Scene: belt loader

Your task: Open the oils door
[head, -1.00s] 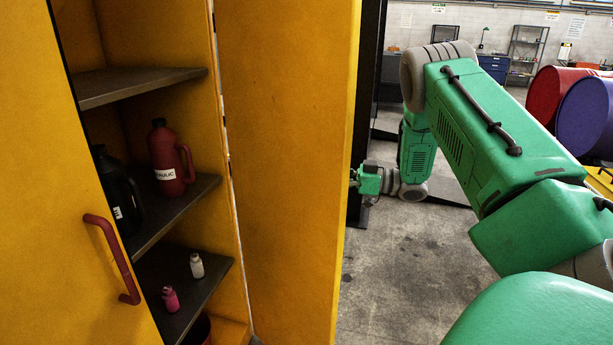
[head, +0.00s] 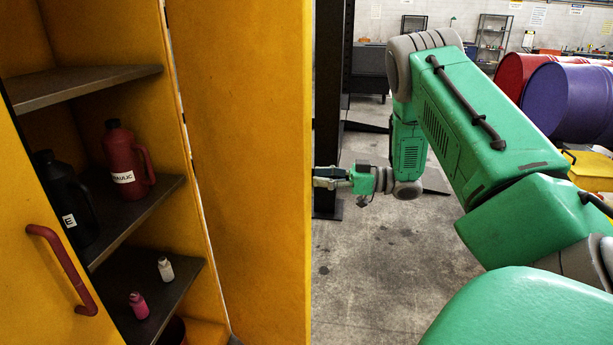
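The yellow oils cabinet stands at the left of the head view. Its right door (head: 240,150) is swung out wide, edge toward me. Its left door (head: 40,240), with a red bar handle (head: 62,268), covers only the left part of the opening, so the shelves show. My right gripper (head: 318,178) is beyond the right door's free edge, apart from the handle. Its fingers point left and partly overlap the dark post behind; whether they are apart is too small to tell. My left gripper is out of the picture.
Shelves hold a red jug (head: 128,165), a black jug (head: 66,200), a white bottle (head: 165,269) and a pink bottle (head: 138,305). A dark post (head: 331,100) stands past the door. Red and purple drums (head: 570,103) lie at the right. The concrete floor (head: 370,270) between is clear.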

